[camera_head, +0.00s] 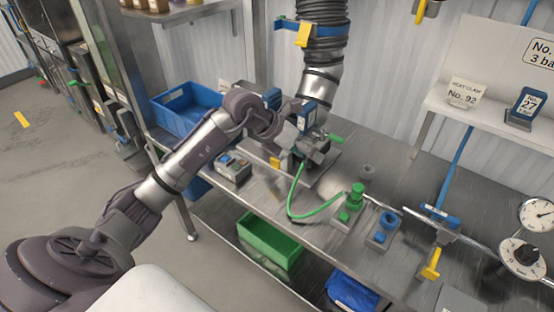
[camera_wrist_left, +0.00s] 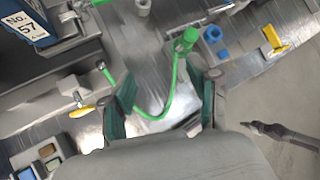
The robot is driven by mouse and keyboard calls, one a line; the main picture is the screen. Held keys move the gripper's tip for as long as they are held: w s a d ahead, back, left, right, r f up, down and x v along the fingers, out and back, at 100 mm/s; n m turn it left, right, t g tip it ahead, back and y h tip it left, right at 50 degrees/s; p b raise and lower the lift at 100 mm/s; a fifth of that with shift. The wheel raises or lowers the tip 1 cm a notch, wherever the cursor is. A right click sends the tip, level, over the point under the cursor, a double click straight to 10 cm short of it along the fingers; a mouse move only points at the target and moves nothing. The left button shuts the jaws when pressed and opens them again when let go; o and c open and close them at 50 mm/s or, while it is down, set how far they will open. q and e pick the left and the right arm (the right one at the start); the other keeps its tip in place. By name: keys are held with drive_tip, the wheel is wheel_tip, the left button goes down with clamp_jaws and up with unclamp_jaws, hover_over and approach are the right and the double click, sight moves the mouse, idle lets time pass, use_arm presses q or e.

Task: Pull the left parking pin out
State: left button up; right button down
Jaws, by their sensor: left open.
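A green knob-topped pin (camera_head: 356,194) stands upright in a small block on the steel bench, beside a blue ring-topped piece (camera_head: 388,220). I cannot tell for certain that this green pin is the left parking pin. It also shows near the top of the left wrist view (camera_wrist_left: 187,40). A green cord (camera_head: 315,213) loops from near the pin to the metal fitting at the left. My left gripper (camera_wrist_left: 163,112) is open, its two teal-padded fingers apart, with the cord's loop showing between them. In the head view its fingers are hard to make out. My right gripper is not in view.
A ribbed duct (camera_head: 321,55) hangs over the bench. A control box (camera_head: 235,166) sits left of the fitting. A blue bin (camera_head: 188,110) is at the back left and a green bin (camera_head: 270,238) is below the bench. Gauges (camera_head: 523,258) stand at the right.

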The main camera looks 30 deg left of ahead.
sight(275, 159)
use_arm(q)
drive_tip(key=s+a+r+n+g+y, duration=0.15)
drive_tip(key=a+y, duration=0.45)
drive_tip(key=a, duration=0.6)
drive_tip(key=shift+g, duration=0.25)
drive_tip(key=p+x, duration=0.1)
drive_tip(key=x, duration=0.5)
drive_tip(key=p+x, duration=0.2)
drive_tip(key=x, duration=0.5)
drive_tip(key=shift+d+r, duration=0.1)
drive_tip(key=shift+d, duration=0.1)
drive_tip(key=shift+w+f, duration=0.25)
drive_tip(key=shift+f, duration=0.3)
clamp_jaws()
